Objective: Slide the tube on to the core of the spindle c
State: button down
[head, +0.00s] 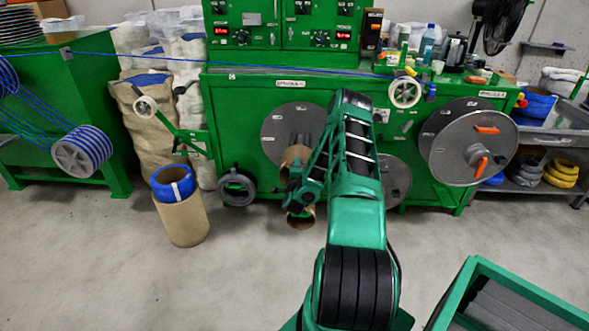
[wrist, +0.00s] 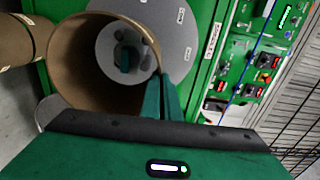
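My gripper (wrist: 163,98) is shut on the rim of a brown cardboard tube (wrist: 78,85), one finger inside and one outside. Through the tube's open bore, a grey spindle disc (wrist: 178,30) with darker parts at its centre shows in the wrist view. I cannot tell how far the tube's far end is from that disc. In the head view, my gripper (head: 294,184) is in front of the left grey disc (head: 276,133). Brown tube parts show above it (head: 297,154) and below it (head: 301,221); my arm hides the rest. The spindle labels are too small to read surely.
A brown tube with a blue coil (head: 183,217) stands on the floor at left, and a black ring (head: 236,186) leans by the machine. A larger disc with orange handles (head: 440,150) is at right. A green bin (head: 470,285) stands front right. The front-left floor is clear.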

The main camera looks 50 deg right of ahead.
jog(key=shift+x, duration=9.35)
jog(key=shift+s+d+f, duration=0.15)
jog(key=shift+s+f, duration=0.05)
jog(key=shift+f, duration=0.15)
